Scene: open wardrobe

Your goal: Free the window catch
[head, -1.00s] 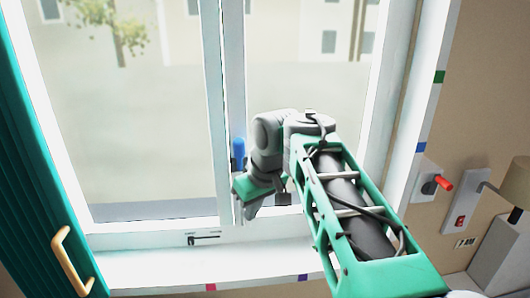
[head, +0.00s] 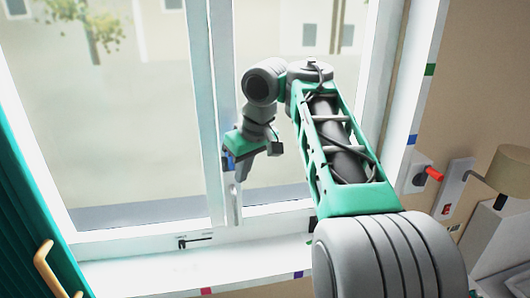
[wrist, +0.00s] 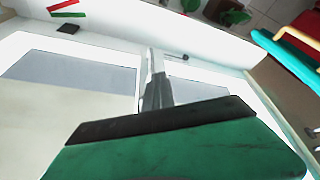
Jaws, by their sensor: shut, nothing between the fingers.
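The window's upright middle post (head: 222,110) carries a slim blue handle (head: 228,163), which looks like the window catch, above a pale plate (head: 233,200). My gripper (head: 241,177) is in front of the post, its fingers shut and empty, pointing down just right of the handle. The gripper hides the handle's upper part, and I cannot tell whether they touch. In the wrist view my grey fingers (wrist: 157,92) are together over the post (wrist: 149,62); the blue handle does not show there.
A small black stay (head: 195,241) sits on the lower frame. The white sill (head: 150,272) below is mostly clear. A teal curtain or door with a wooden handle (head: 48,268) stands left. A red-knobbed fitting (head: 433,173), a switch (head: 448,205) and a lamp (head: 502,172) are right.

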